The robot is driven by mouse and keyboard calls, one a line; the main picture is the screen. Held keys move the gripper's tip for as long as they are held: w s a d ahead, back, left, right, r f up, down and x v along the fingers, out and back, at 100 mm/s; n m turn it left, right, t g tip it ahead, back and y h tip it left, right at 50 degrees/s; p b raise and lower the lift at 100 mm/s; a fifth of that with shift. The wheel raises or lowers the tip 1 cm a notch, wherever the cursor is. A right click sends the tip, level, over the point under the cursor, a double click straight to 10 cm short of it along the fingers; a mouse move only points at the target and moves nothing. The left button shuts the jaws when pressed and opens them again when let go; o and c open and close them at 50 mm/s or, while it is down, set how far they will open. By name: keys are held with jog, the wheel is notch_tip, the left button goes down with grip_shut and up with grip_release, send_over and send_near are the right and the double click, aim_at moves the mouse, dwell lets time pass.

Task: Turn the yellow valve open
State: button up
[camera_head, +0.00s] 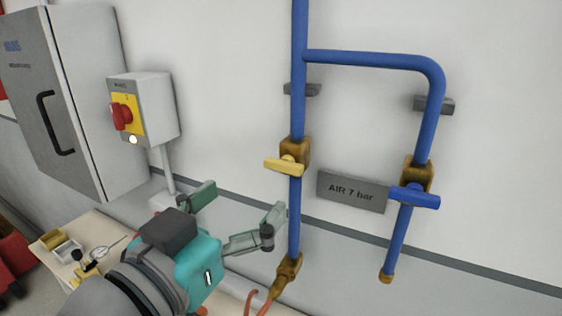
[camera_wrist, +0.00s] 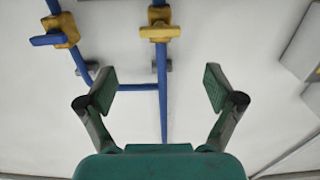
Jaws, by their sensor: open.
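The yellow valve handle (camera_head: 285,164) sits on a brass body on the left blue pipe in the head view. It points left, across the pipe. It also shows at the top of the wrist view as a yellow handle (camera_wrist: 159,32). My gripper (camera_head: 238,208) is open and empty, below and to the left of the valve in the head view. In the wrist view my gripper (camera_wrist: 157,85) has its fingers wide apart, with the blue pipe between them in the picture. The fingers do not touch the handle.
A blue-handled valve (camera_head: 414,195) is on the right pipe. A sign (camera_head: 351,191) reading "AIR 7 bar" hangs between the pipes. A switch box (camera_head: 146,108) with a red knob and a grey cabinet (camera_head: 80,110) are at left. A small table (camera_head: 98,228) holds small items.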

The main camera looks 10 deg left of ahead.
aim_at(281, 166)
jog(key=x, duration=1)
jog(key=shift+w+d, duration=0.1)
jog(key=shift+w, duration=0.2)
jog(key=shift+f, duration=0.1)
jog(key=c, duration=1.1)
